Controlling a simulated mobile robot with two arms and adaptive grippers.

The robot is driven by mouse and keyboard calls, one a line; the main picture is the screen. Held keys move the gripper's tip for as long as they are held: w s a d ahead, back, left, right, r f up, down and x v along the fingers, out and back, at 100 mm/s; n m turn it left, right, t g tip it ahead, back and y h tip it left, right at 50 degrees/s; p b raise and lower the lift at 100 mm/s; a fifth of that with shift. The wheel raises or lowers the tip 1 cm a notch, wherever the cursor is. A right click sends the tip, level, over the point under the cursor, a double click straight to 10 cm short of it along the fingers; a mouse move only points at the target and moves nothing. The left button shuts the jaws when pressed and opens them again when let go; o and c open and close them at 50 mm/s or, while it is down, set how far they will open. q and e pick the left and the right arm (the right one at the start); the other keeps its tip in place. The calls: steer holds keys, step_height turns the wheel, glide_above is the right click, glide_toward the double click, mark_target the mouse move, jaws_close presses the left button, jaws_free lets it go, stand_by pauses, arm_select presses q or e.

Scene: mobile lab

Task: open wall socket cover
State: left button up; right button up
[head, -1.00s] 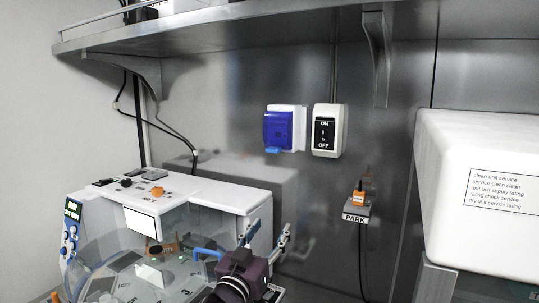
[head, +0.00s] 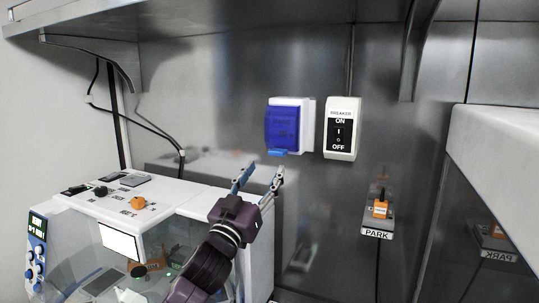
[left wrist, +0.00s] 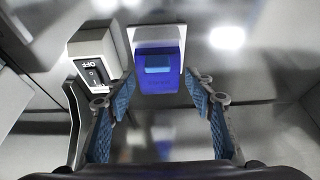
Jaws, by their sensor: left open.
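The wall socket has a blue cover (head: 282,127) on a white housing (head: 308,125), fixed to the metal back wall. The cover looks closed, with a lighter blue tab (head: 277,153) at its lower edge. My left gripper (head: 260,178) is open and empty, just below the socket in the head view, with its fingers pointing up toward it. In the left wrist view the blue cover (left wrist: 160,84) shows ahead, between the two spread fingers, apart from them. My right gripper is not in view.
A white breaker switch (head: 340,128) is on the wall just right of the socket. An orange plug (head: 380,208) sits above a PARK label. A white lab machine (head: 150,205) stands at the lower left. A shelf (head: 250,20) overhangs the wall.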

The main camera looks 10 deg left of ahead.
mark_target(275, 155)
arm_select(q)
steer(key=w, duration=0.1)
steer(key=w+d+r+p, duration=0.1)
steer(key=w+r, duration=0.1)
steer(key=shift+d+r, duration=0.2)
steer(key=shift+d, duration=0.05)
steer(key=shift+w+p, duration=0.35)
steer(key=shift+w, duration=0.55)
steer(key=shift+w+r, duration=0.15)
steer(key=shift+w, duration=0.1)
steer(key=c, duration=0.9)
jaws_close()
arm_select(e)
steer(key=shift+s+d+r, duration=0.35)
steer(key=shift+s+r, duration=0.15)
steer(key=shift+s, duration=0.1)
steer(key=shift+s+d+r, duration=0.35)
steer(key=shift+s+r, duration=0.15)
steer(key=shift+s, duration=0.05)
